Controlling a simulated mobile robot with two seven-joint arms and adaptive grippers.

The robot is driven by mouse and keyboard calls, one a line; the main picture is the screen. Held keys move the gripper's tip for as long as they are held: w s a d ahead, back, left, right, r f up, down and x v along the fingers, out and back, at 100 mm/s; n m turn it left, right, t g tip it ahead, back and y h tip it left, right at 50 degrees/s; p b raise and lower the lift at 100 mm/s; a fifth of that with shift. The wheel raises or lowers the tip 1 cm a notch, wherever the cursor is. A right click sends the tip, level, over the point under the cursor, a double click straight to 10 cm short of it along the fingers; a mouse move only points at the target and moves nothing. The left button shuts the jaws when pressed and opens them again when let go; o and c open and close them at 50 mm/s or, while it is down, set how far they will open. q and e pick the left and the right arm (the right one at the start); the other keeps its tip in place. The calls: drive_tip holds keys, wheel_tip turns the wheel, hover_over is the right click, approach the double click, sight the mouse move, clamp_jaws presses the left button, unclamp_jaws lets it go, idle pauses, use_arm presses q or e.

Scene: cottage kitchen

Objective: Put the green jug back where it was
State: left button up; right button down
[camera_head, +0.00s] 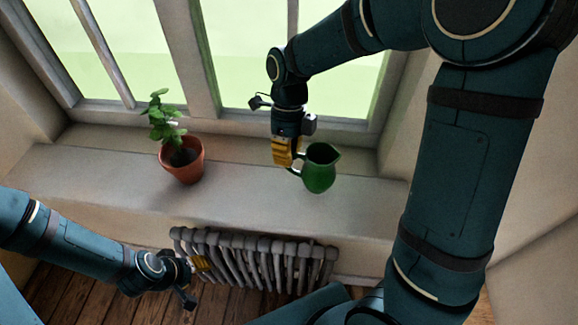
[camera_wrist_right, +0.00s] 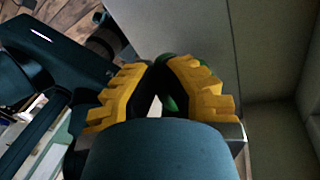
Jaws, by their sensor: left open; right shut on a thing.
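The green jug (camera_head: 319,170) is upright at the window sill (camera_head: 235,198), on its right part; I cannot tell whether its base touches the sill. My right gripper (camera_head: 291,168) is shut on the jug's handle, on the jug's left side. In the right wrist view the yellow fingers of the right gripper (camera_wrist_right: 163,68) close around the green handle (camera_wrist_right: 168,103), and most of the jug is hidden. My left gripper (camera_head: 208,264) is open and empty, low down in front of the radiator's left end.
A potted plant (camera_head: 183,162) in a terracotta pot stands on the sill to the left of the jug. A grey radiator (camera_head: 255,262) is below the sill. The window (camera_head: 240,60) is behind. The sill between pot and jug is clear.

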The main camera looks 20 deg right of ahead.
drive_tip(key=shift+f, duration=1.85)
drive_tip(key=shift+f+b, duration=0.2)
drive_tip(key=shift+b, duration=0.1)
drive_tip(key=c, duration=1.1)
unclamp_jaws()
drive_tip(key=shift+c, duration=0.2)
drive_tip(key=shift+r, duration=0.1)
drive_tip(key=p+v, duration=0.1)
drive_tip(key=v, duration=1.1)
drive_tip(key=shift+p, duration=0.3)
drive_tip(key=shift+r, duration=0.1)
